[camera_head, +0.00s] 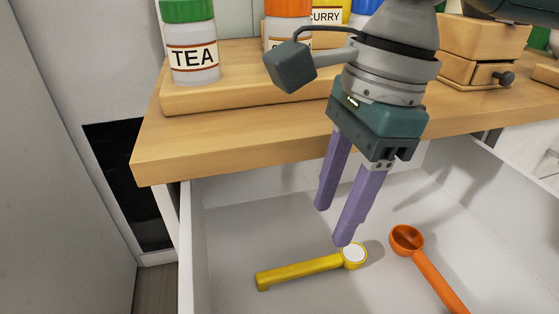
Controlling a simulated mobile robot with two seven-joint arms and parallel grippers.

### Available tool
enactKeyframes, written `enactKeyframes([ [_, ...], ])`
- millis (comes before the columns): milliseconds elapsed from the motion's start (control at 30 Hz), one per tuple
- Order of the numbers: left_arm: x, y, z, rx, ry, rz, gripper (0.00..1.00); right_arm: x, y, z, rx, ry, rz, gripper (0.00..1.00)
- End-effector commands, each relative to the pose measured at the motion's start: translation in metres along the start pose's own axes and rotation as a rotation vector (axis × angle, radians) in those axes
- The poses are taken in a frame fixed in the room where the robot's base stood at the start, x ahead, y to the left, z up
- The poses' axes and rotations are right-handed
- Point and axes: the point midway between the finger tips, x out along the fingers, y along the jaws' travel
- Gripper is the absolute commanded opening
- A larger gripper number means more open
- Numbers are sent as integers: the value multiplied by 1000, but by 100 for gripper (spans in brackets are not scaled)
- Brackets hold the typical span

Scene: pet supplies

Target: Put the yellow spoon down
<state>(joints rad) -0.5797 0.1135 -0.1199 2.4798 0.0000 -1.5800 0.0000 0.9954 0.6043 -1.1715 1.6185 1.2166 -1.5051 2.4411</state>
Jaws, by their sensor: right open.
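The yellow spoon (300,270) lies in the white open drawer (232,222), its round bowl with a white inside at the right end and its handle toward the left. My right gripper (333,226) points down into the drawer with its purple fingers apart and nothing between them. The fingertips are just above and behind the spoon's bowl end in the picture, and I cannot tell whether one touches it. My left gripper is not in view.
An orange spoon (428,270) lies to the right in the drawer. The wooden counter (240,135) overhangs the drawer's back. On it stand a tea jar (190,45), other jars and a small wooden drawer box (478,55).

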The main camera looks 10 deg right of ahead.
Motion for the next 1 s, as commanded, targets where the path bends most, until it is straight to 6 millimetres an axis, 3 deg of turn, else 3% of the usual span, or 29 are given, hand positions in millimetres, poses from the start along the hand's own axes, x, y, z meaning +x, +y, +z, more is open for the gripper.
enactKeyframes([
  [33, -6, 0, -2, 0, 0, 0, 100, -13, 0, 1, -1, 0, -2, 49],
  [200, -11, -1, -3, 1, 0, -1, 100, -32, 0, 0, 0, 0, -1, 49],
  [367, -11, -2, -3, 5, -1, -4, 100, -35, 1, 0, -5, 0, 1, 49],
  [467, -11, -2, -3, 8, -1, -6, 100, -26, 6, 7, -82, -13, 0, 49],
  [567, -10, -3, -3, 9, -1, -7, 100, -8, 22, 26, -298, -53, -17, 49],
  [700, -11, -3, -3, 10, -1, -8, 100, 18, 51, 62, -741, -131, -126, 49],
  [800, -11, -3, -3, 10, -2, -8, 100, 28, 68, 74, -1015, -137, -244, 49],
  [900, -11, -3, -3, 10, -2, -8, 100, 33, 83, 68, -1225, -72, -343, 49],
  [1000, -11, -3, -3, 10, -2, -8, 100, 37, 100, 43, -1390, 53, -377, 49],
])
